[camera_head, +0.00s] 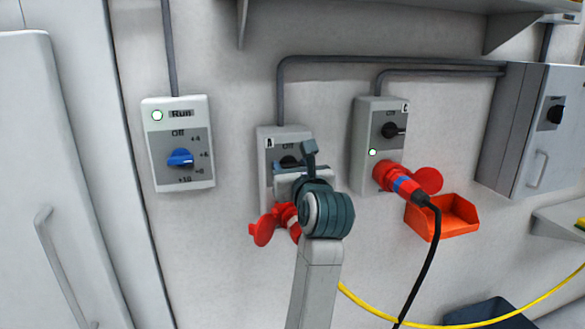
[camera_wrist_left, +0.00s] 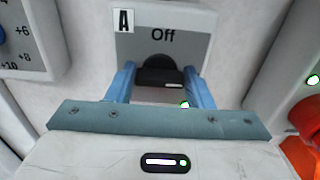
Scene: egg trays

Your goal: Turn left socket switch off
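The left socket (camera_head: 263,190), a grey box marked A, is on the wall. Its black rotary switch (camera_wrist_left: 160,77) lies with its handle crosswise below the word Off. A small green light (camera_wrist_left: 185,104) glows under it. My left gripper (camera_head: 287,170) is in front of this switch and hides much of the box. In the left wrist view its two blue fingers (camera_wrist_left: 160,85) stand apart, one on each side of the handle. Whether they touch it cannot be told. A red plug connector (camera_head: 264,228) shows below the box. My right gripper is not in view.
Right of it is a socket marked C (camera_head: 364,130), with a lit light, a red plug (camera_head: 400,182) and a black cable. A Run control box (camera_head: 180,105) with a blue knob is left. An orange tray (camera_head: 440,228) and yellow cable (camera_head: 490,318) are lower right.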

